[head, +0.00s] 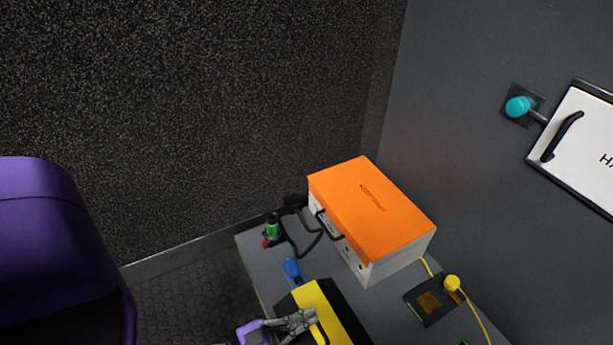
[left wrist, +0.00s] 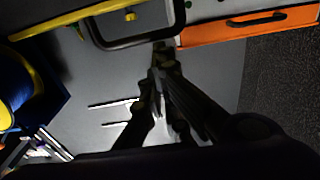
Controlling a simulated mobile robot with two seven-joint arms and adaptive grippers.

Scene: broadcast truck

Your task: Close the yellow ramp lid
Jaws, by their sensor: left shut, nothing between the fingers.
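The yellow ramp lid (head: 318,300) is a yellow panel with black beside it, at the bottom of the head view on the grey table. Its lower part is cut off by the frame edge, and I cannot tell how far it stands open. My left gripper (head: 309,318) is over its lower left part in the head view; contact is unclear. In the left wrist view the left gripper (left wrist: 162,58) is shut and empty, its fingertips close to a black loop. A yellow strip (left wrist: 80,16) crosses the top left there. My right gripper is not in view.
An orange-topped white box (head: 370,208) stands on the table behind the lid. A green item (head: 273,229) and a blue item (head: 291,271) lie to the left. A dark block (head: 430,300) with a yellow-capped cable (head: 452,283) is at right. A purple seat (head: 60,240) stands far left.

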